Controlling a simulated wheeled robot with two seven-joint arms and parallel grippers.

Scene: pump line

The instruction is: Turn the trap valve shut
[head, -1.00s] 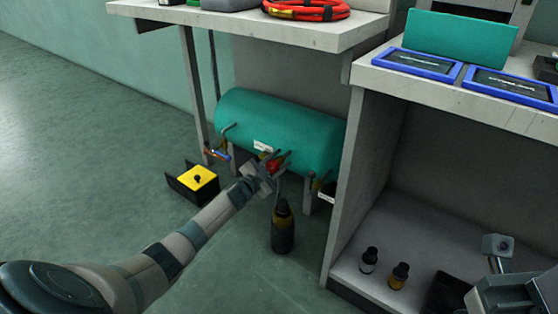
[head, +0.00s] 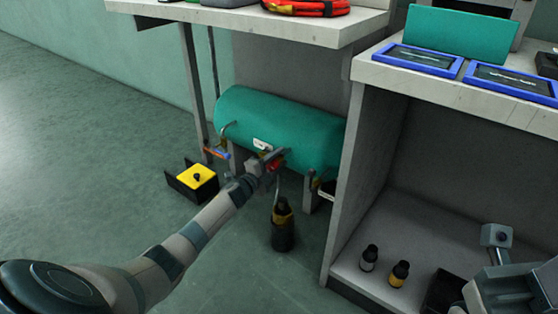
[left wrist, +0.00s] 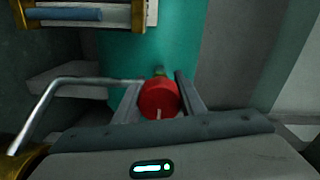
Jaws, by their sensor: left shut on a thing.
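The trap valve shows as a red round knob (head: 277,166) under the front of the teal tank (head: 285,125). My left gripper (head: 273,160) reaches it from the front and is shut on it. In the left wrist view the red knob (left wrist: 158,99) sits between the two fingers (left wrist: 160,100), with a small white mark on its face. Fingers and palm hide part of the knob and its stem. Part of my right arm (head: 495,238) shows at the lower right; its fingertips cannot be made out.
A dark bottle (head: 283,228) stands on the floor below the knob. A yellow-topped box (head: 197,177) is left of it. A bent metal pipe (left wrist: 70,83) runs close to my left fingers. The bench's side panel (head: 355,200) stands to the right.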

